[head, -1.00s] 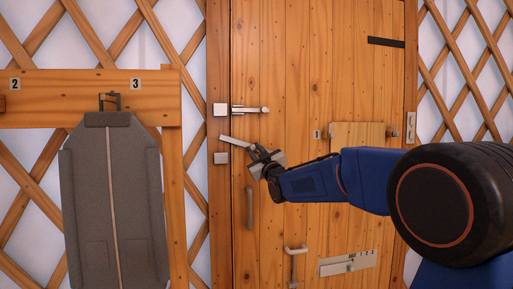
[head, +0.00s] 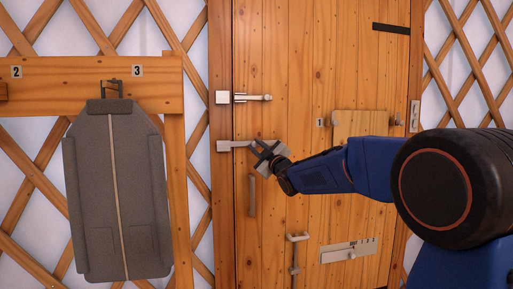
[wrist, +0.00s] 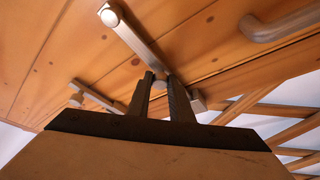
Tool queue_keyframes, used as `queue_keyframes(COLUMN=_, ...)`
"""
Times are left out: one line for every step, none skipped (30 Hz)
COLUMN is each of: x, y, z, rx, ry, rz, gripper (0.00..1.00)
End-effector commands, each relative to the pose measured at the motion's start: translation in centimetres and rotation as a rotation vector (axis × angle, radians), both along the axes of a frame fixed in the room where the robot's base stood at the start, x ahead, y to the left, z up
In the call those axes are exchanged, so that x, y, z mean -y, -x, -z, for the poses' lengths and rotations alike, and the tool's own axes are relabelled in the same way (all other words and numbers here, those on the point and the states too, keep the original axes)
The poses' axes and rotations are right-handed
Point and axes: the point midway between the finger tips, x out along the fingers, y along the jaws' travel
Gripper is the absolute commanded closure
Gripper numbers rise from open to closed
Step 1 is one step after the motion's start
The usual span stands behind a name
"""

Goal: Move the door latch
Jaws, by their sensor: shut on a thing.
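The door latch (head: 238,145) is a pale metal bar on the left edge of the wooden door (head: 310,60). In the head view it lies about level, its left end at the small metal plate (head: 222,147) on the door frame. My gripper (head: 260,150) is shut on the latch bar, right of that plate. In the wrist view my gripper's two dark fingers (wrist: 161,80) stand on either side of the latch bar (wrist: 138,42), which runs from a round pivot to a plate at its far end. My gripper partly hides the bar's right part in the head view.
A slide bolt (head: 250,98) sits above the latch and a vertical pull handle (head: 252,196) below. A lower bolt (head: 295,238) and a metal slider plate (head: 348,251) are further down. A grey garment (head: 115,190) hangs on the left.

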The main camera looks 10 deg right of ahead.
Motion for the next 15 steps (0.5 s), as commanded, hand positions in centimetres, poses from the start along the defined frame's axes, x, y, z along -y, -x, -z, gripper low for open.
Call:
queue_keyframes(x=-0.03, y=-0.05, z=0.25, rx=-0.004, ry=0.001, rz=0.0, gripper=1.0)
queue_keyframes(x=-0.03, y=-0.06, z=0.26, rx=-0.004, ry=0.001, rz=0.0, gripper=1.0)
queue_keyframes(x=-0.03, y=-0.06, z=0.28, rx=-0.004, ry=0.001, rz=0.0, gripper=1.0)
queue_keyframes(x=-0.03, y=-0.06, z=0.28, rx=-0.004, ry=0.001, rz=0.0, gripper=0.76)
queue_keyframes(x=-0.03, y=-0.06, z=0.28, rx=-0.004, ry=0.001, rz=0.0, gripper=0.69)
queue_keyframes(x=-0.03, y=-0.06, z=0.26, rx=-0.004, ry=0.001, rz=0.0, gripper=0.62)
queue_keyframes(x=-0.02, y=-0.06, z=0.26, rx=-0.004, ry=0.0, rz=0.0, gripper=0.62)
queue_keyframes(x=-0.03, y=-0.05, z=0.24, rx=-0.004, ry=0.0, rz=0.0, gripper=0.62)
queue_keyframes(x=-0.02, y=-0.04, z=0.21, rx=-0.004, ry=0.0, rz=0.0, gripper=0.62)
queue_keyframes(x=-0.03, y=-0.05, z=0.2, rx=-0.003, ry=0.0, rz=0.0, gripper=0.62)
queue_keyframes(x=-0.02, y=-0.05, z=0.19, rx=-0.003, ry=0.0, rz=0.0, gripper=0.62)
queue_keyframes(x=-0.02, y=-0.05, z=0.18, rx=-0.003, ry=0.0, rz=0.0, gripper=0.62)
queue_keyframes(x=-0.02, y=-0.05, z=0.18, rx=-0.003, ry=0.0, rz=0.0, gripper=0.62)
queue_keyframes(x=-0.01, y=-0.02, z=0.17, rx=-0.003, ry=0.0, rz=0.0, gripper=0.62)
queue_keyframes(x=0.0, y=0.04, z=0.17, rx=-0.003, ry=0.0, rz=0.0, gripper=0.62)
